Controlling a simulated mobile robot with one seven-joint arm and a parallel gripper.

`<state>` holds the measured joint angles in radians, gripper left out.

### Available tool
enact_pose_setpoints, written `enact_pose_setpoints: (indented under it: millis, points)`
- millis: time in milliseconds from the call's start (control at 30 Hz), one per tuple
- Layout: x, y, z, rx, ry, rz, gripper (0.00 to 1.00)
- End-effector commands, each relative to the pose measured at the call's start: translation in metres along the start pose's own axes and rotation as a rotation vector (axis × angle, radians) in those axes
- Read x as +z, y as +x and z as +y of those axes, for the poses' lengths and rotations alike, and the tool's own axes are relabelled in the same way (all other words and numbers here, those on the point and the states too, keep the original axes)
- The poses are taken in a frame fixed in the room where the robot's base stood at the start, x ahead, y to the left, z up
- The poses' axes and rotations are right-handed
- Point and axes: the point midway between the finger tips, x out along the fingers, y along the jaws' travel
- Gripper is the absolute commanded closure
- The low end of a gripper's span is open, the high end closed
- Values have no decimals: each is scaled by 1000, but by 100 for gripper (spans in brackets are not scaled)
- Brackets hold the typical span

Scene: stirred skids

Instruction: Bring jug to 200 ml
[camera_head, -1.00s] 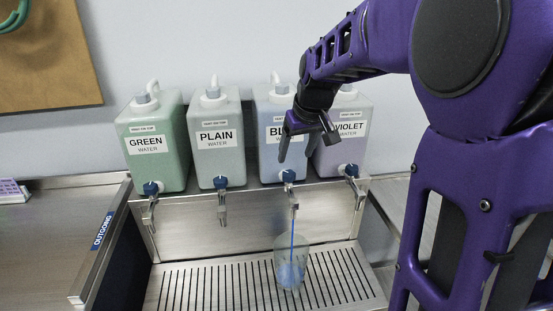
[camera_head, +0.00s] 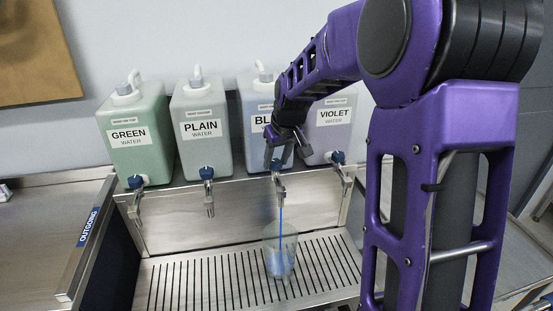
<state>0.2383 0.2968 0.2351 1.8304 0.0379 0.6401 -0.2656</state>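The jug (camera_head: 269,243) is a clear cup standing upright on the drip grate under the blue-water tap (camera_head: 278,186). A thin blue stream runs from the tap into it. Blue liquid fills the lower part of the jug; I cannot read any marks on it. The blue-water container (camera_head: 247,110) stands behind, its label partly hidden by my arm. My gripper (camera_head: 285,163) points down at the blue tap's handle (camera_head: 277,164), fingers apart, with nothing visibly held. I cannot tell whether a finger touches the handle.
Green (camera_head: 137,160), plain (camera_head: 203,155) and violet (camera_head: 330,140) water containers stand on the same steel shelf, each with a tap. The slotted drip grate (camera_head: 185,285) is otherwise empty. A steel counter edge marked OUTGOING (camera_head: 88,227) lies left.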

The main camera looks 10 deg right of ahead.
Motion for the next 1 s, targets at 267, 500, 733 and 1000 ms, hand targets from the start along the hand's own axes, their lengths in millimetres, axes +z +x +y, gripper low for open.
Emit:
enact_pose_setpoints:
  millis: [267,500,733,1000]
  points:
    - [0,0,0,0,0,0,100]
    - [0,-1,0,-8,-16,0,100]
    - [0,-1,2,-48,-111,0,100]
    - [-1,0,4,-120,-284,0,100]
